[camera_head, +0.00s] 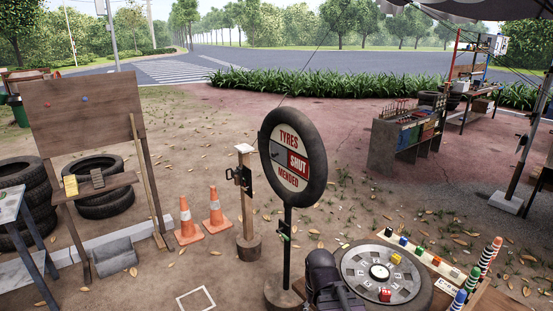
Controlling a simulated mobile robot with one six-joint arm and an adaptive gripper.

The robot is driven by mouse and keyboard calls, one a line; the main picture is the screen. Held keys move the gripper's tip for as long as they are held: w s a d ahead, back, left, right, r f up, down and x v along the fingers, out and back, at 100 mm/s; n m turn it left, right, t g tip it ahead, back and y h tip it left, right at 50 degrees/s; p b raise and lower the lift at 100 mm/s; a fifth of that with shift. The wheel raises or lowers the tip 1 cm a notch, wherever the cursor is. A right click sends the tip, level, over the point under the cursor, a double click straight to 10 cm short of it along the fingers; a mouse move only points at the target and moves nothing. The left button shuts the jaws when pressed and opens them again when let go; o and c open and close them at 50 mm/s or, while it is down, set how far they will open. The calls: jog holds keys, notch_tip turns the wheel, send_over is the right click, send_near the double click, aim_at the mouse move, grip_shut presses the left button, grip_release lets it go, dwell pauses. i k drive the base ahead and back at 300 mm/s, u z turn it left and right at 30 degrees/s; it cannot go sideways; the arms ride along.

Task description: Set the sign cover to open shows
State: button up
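The round sign (292,182) is a tyre ring around a white disc, on a dark pole. It reads TYRES at the top and MENDED at the bottom. Across its middle, a red panel with the word SHUT (298,164) shows on the right. A dark grey sign cover (279,157) lies over the left part of that band, and no word OPEN is visible. A dark jointed part, seemingly my arm, stands at the bottom, right of the pole and well below the disc. Its gripper (325,283) is too dark to make out its fingers.
A wheel table (408,290) with coloured blocks stands at the lower right. A wooden post (246,205) and two orange cones (215,212) stand left of the sign. A wooden board (85,105) and stacked tyres (22,195) are farther left. Bare ground lies between.

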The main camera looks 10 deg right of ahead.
aim_at(278, 153)
jog(key=k, duration=1.25)
jog(key=u, duration=0.4)
jog(key=i, duration=2.4)
jog(key=z, duration=0.55)
